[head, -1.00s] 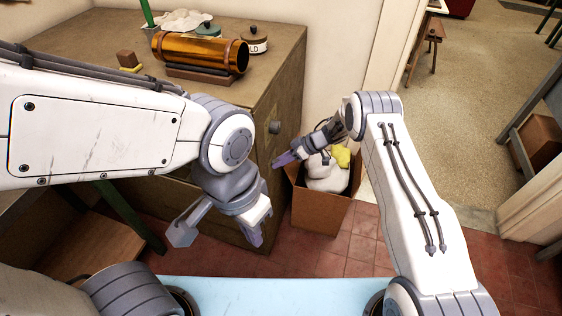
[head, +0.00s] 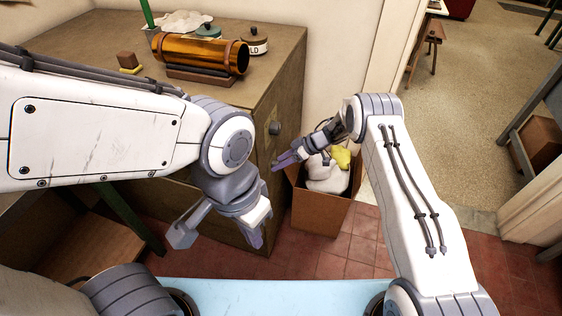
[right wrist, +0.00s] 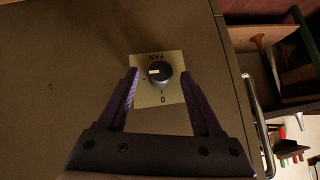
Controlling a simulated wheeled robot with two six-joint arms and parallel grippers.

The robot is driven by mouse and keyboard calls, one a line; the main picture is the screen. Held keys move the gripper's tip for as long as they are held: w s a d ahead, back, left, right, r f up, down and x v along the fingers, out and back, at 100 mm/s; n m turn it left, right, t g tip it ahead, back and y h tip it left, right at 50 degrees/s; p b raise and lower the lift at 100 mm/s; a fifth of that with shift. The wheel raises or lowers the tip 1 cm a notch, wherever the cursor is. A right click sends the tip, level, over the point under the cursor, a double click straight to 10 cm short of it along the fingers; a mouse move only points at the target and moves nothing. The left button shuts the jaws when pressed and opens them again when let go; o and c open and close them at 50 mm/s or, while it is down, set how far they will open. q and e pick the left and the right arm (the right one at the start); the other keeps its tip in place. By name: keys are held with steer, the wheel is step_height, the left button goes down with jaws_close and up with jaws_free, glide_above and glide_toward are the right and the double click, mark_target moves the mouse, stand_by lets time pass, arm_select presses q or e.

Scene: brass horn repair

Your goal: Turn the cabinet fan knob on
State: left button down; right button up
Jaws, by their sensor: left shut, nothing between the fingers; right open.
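The fan knob (right wrist: 160,73) is dark and round, on a pale plate (right wrist: 147,97) marked FAN and 0, lettered upside down in the right wrist view. Its white pointer faces left, toward a tick, not toward the 0 at the bottom. My right gripper (right wrist: 160,76) is open, its purple fingers on either side of the knob with gaps between. My left gripper (head: 218,238) is shut and empty, low in front of the cabinet.
A cardboard box (head: 322,212) with white and yellow cloths stands beneath my right gripper. A brass tube (head: 200,52) on a stand, tins and a brush block (head: 126,60) lie on the cabinet top. A metal handle (right wrist: 258,115) is right of the knob plate.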

steer(key=v, duration=1)
steer(key=shift+d+b, duration=0.15)
steer(key=shift+b, duration=0.15)
steer(key=shift+r, duration=0.1)
